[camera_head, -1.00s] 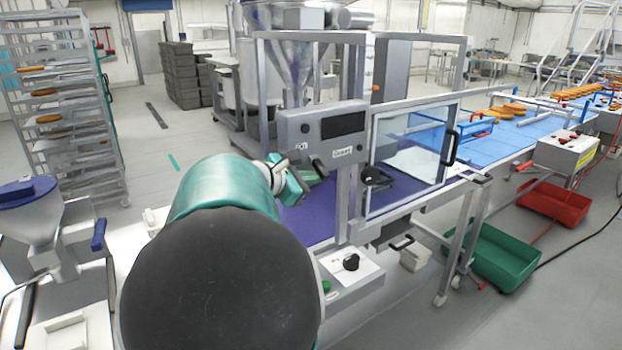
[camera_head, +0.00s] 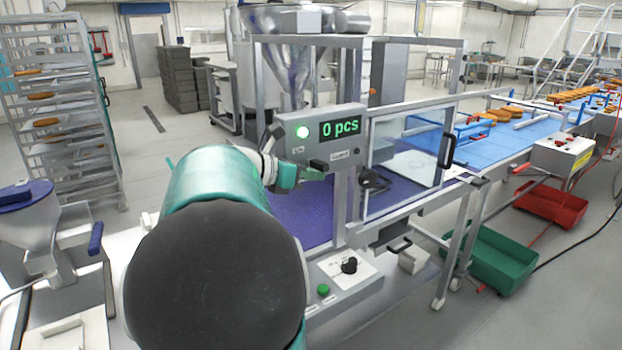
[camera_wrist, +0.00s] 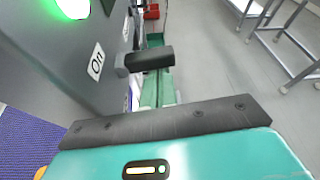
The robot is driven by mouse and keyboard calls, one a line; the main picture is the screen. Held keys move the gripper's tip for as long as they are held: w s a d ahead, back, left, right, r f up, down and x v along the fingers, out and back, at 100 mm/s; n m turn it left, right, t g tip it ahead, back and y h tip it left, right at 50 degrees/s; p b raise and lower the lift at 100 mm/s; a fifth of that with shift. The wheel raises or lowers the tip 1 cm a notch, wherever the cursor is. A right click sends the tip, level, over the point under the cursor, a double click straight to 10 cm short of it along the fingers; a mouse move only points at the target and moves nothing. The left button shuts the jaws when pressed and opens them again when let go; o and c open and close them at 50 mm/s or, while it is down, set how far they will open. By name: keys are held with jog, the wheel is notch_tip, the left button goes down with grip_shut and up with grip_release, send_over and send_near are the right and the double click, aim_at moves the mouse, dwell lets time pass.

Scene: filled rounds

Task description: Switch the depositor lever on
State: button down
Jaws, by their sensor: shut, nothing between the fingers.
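The depositor's grey control panel (camera_head: 322,138) has a lit green lamp (camera_head: 302,132) and a green display (camera_head: 340,127) reading "0 pcs". A short black lever (camera_head: 318,164) sticks out at its lower edge. In the wrist view, the lever (camera_wrist: 150,58) stands out from the panel beside a white "On" label (camera_wrist: 96,62). My gripper (camera_head: 312,175) is shut and empty, its green fingers just below the lever in the head view. In the wrist view the lever crosses in front of the fingers (camera_wrist: 157,92). I cannot tell whether they touch it.
A clear guard door (camera_head: 405,160) with a black handle stands right of the panel. A purple belt (camera_head: 300,215) runs below. A lower box carries a black knob (camera_head: 349,265) and a green button (camera_head: 323,289). The steel hopper (camera_head: 295,75) is behind.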

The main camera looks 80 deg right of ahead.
jog(key=shift+r+n+g+y, duration=0.4)
jog(key=shift+r+n+g, duration=0.1)
jog(key=shift+n, duration=0.4)
